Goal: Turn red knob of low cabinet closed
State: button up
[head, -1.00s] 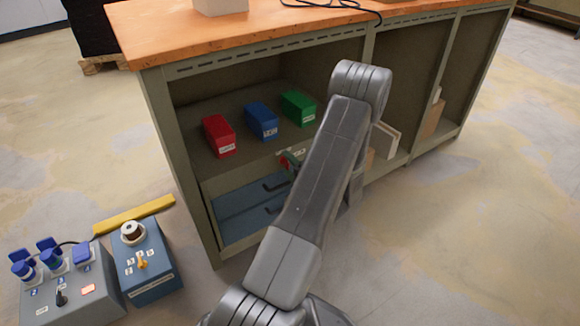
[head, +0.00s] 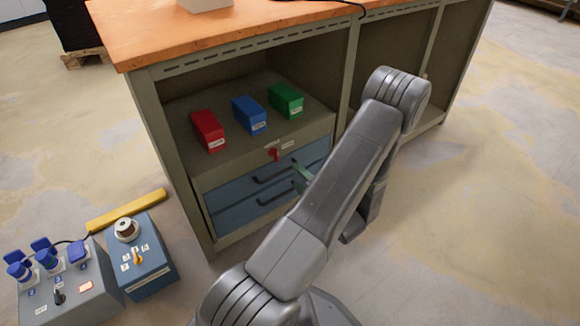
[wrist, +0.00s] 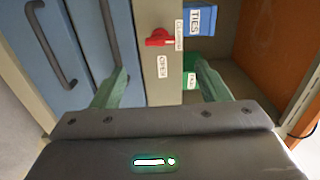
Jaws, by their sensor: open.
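The red knob (head: 274,153) sits on the grey strip above the blue drawers (head: 262,186) of the low cabinet. In the wrist view the knob (wrist: 158,38) shows unobstructed, its handle lying sideways with one end toward the CLOSED label (wrist: 180,35). The OPEN label (wrist: 162,67) is below it there. My gripper (wrist: 160,80) is open, its two green fingers spread wide with nothing between them. The knob appears beyond the fingertips, apart from them. In the head view my gripper (head: 301,178) is below and right of the knob, partly hidden by my arm.
Red (head: 208,130), blue (head: 249,115) and green (head: 286,99) boxes stand on the cabinet top inside the bench (head: 165,170). Control boxes (head: 145,258) and a yellow bar (head: 125,211) are on the floor at left.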

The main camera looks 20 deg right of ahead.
aim_at(278, 157)
jog(key=shift+v, duration=1.15)
jog(key=b+x, duration=0.3)
jog(key=x, duration=1.1)
jog(key=shift+s, duration=0.1)
